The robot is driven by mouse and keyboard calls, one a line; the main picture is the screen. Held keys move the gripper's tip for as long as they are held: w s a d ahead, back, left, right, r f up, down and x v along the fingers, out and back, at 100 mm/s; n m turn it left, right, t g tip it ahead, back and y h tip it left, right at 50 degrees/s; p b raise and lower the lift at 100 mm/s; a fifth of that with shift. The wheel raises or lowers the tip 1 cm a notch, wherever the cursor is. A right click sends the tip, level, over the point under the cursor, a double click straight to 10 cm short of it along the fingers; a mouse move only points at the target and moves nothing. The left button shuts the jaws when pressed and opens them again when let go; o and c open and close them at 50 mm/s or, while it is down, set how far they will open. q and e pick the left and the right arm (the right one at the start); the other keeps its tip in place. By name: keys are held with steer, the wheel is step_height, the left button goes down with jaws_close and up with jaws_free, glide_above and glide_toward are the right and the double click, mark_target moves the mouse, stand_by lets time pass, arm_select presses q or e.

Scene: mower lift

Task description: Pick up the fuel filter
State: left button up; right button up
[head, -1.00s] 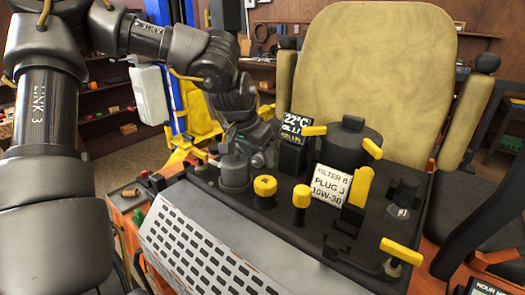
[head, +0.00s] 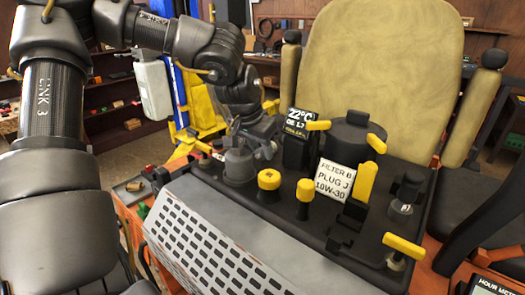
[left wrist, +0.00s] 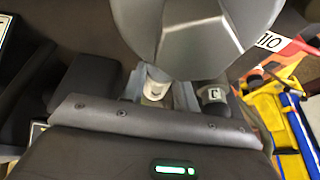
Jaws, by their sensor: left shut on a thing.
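My left gripper (head: 243,143) reaches down to the far left part of the black machine deck (head: 290,215), just above a grey cylinder (head: 238,168). In the left wrist view its jaws (left wrist: 158,92) are shut on a small white cylinder (left wrist: 154,82), which looks like a fuel filter. The jaws hide much of it, and its marking is not readable. Another small filter-like cylinder (left wrist: 214,96) with a "C" label stands beside the jaws, apart from the held one. A sign (head: 335,180) on the deck reads "FILTER B, PLUG J, 10W-30". My right gripper is out of view.
Yellow-capped posts (head: 269,180), a black round canister (head: 350,135) and a display (head: 298,125) stand on the deck right of my gripper. The tan seat (head: 380,65) rises behind. A perforated grey panel (head: 205,240) slopes down in front.

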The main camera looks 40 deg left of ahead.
arm_select(q)
step_height(320, 180, up, 11)
steer(key=b, duration=0.4)
step_height(320, 180, up, 7)
steer(key=p, duration=0.2)
glide_above(261, 149)
steer(key=shift+f, duration=0.2)
